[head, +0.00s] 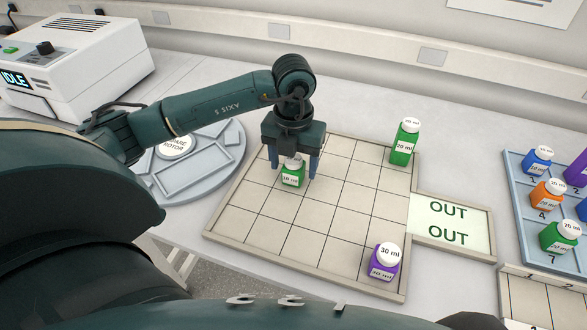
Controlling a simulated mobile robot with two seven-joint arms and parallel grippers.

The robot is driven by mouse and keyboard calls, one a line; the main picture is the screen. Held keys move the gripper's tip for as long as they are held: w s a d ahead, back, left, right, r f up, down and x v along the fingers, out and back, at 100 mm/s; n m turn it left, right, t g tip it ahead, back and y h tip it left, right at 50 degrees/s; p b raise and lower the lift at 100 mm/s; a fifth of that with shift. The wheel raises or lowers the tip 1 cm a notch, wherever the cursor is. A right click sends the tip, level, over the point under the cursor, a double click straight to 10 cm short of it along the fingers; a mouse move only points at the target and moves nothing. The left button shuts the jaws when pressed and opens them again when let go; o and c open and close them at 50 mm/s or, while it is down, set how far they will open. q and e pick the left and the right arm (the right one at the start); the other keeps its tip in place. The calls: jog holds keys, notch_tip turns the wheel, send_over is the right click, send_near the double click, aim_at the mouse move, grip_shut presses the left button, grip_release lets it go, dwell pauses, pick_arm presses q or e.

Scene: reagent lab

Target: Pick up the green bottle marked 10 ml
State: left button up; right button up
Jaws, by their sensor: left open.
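A small green bottle (292,178) with a white cap and a label that reads 10 ml stands upright on the beige gridded board (232,225), near its back left. My left gripper (293,172) is directly above it, pointing down. Its blue fingers are open, one on each side of the bottle's cap and upper body. I cannot tell whether the fingers touch the bottle. The gripper body hides part of the board behind the bottle. My right gripper is not in view.
A taller green 20 ml bottle (404,146) stands at the board's back right corner. A purple 30 ml bottle (383,264) stands at the front right. The OUT tray (450,222) adjoins the board's right side. A blue rack (520,194) holds several bottles. A round grey rotor (196,178) lies left.

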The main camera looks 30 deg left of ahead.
pick_arm(q)
jog(key=shift+f, duration=0.8)
jog(key=shift+c, duration=0.4)
jog(key=c, duration=1)
